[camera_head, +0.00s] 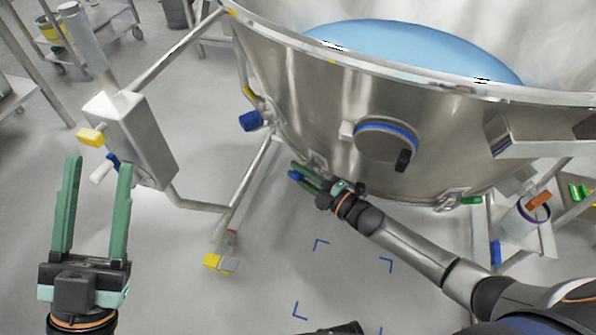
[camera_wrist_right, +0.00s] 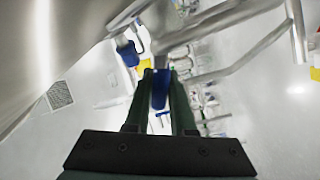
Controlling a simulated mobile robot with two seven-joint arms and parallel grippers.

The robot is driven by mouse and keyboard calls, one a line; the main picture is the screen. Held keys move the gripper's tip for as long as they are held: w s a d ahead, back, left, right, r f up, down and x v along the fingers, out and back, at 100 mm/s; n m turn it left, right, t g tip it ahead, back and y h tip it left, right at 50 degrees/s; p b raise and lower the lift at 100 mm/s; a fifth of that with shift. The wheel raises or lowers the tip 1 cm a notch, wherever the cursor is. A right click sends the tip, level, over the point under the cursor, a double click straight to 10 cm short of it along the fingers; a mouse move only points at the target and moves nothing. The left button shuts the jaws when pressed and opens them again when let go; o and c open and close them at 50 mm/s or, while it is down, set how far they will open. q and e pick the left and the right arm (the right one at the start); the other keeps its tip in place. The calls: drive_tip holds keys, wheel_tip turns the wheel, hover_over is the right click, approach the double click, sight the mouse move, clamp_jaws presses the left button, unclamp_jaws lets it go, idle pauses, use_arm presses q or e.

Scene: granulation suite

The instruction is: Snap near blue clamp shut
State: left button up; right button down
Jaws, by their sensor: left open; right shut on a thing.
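The near blue clamp (camera_head: 296,175) is on the lower left side of the large steel bowl (camera_head: 310,110); only its blue handle shows clearly. My right gripper (camera_head: 298,173) is shut on that handle, close to the bowl wall. In the right wrist view the blue handle (camera_wrist_right: 160,92) sits between the two dark green fingers (camera_wrist_right: 161,95). The latch behind it is mostly hidden. My left gripper (camera_head: 97,164) is open and empty at the lower left, apart from the bowl.
Another blue handle (camera_head: 252,120) hangs further along the bowl's left side. A steel box (camera_head: 140,140) on the frame stands beyond my left gripper. A round port (camera_head: 388,140) sticks out from the bowl. A green-handled clamp (camera_head: 462,200) is at right. Floor below is clear, with blue corner marks.

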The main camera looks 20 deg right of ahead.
drive_tip(key=m, duration=0.1)
drive_tip(key=r+m+p, duration=0.1)
drive_tip(key=shift+w+d+r+m, duration=0.15)
drive_tip(key=shift+d+r+m, duration=0.05)
drive_tip(key=shift+d+m, duration=0.15)
drive_tip(key=shift+w+d+r+m+p, duration=0.2)
drive_tip(key=shift+m+p, duration=0.1)
drive_tip(key=shift+m, duration=0.3)
drive_tip(key=shift+w+d+r+m+p, duration=0.1)
drive_tip(key=shift+d+r+m+p, duration=0.15)
drive_tip(key=shift+m, duration=0.3)
use_arm(q)
drive_tip(key=w+f+n+g+y, duration=0.2)
drive_tip(key=f+n+y, duration=0.1)
drive_tip(key=f, duration=0.5)
drive_tip(key=w+a+f+n+g+y, duration=0.1)
drive_tip(key=w+f+n+g+y, duration=0.1)
drive_tip(key=f, duration=0.6)
drive_tip(key=shift+w+a+n+g+y, duration=0.15)
drive_tip(key=shift+w+n+g+y, duration=0.3)
drive_tip(key=shift+w+y, duration=0.55)
use_arm(e)
drive_tip(key=shift+m, duration=0.5)
use_arm(q)
drive_tip(key=shift+s, duration=0.25)
drive_tip(key=shift+r, duration=0.1)
